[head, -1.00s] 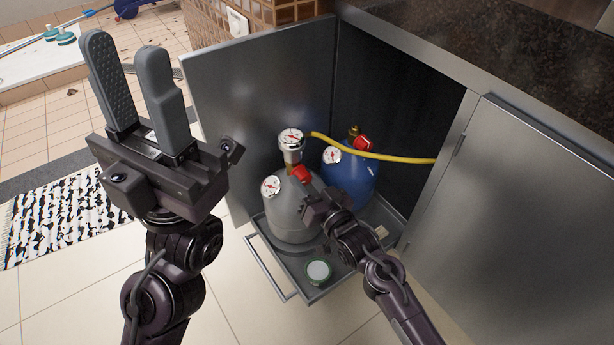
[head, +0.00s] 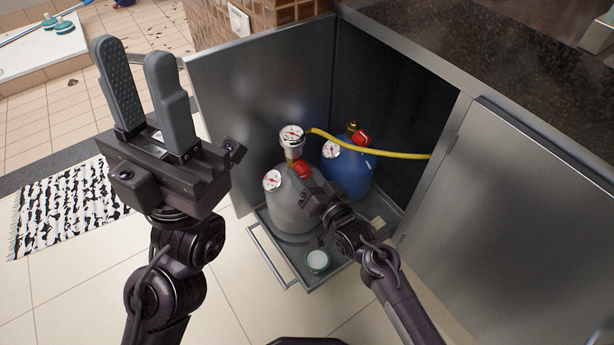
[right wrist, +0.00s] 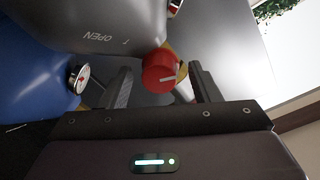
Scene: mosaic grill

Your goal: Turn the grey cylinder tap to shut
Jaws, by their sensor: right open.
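The grey cylinder (head: 291,207) stands upright on a pull-out tray in the open cabinet. Its red tap (head: 302,168) is near its top; in the right wrist view the red tap (right wrist: 160,72) shows a pale line on its face. My right gripper (head: 309,182) is close to the tap, and its fingers are partly hidden in the head view. In the right wrist view my right gripper (right wrist: 160,75) is open, with the tap between the fingers' lines and a gap on each side. "OPEN" is printed on the cylinder. My left gripper (head: 132,50) is raised, open and empty.
A blue cylinder (head: 349,177) with its own red tap (head: 361,137) stands behind right. A yellow hose (head: 385,153) runs from the grey cylinder's gauge (head: 292,137) to the cabinet's right side. A green-rimmed round tin (head: 317,261) sits at the tray's front. The cabinet door (head: 235,110) stands open left.

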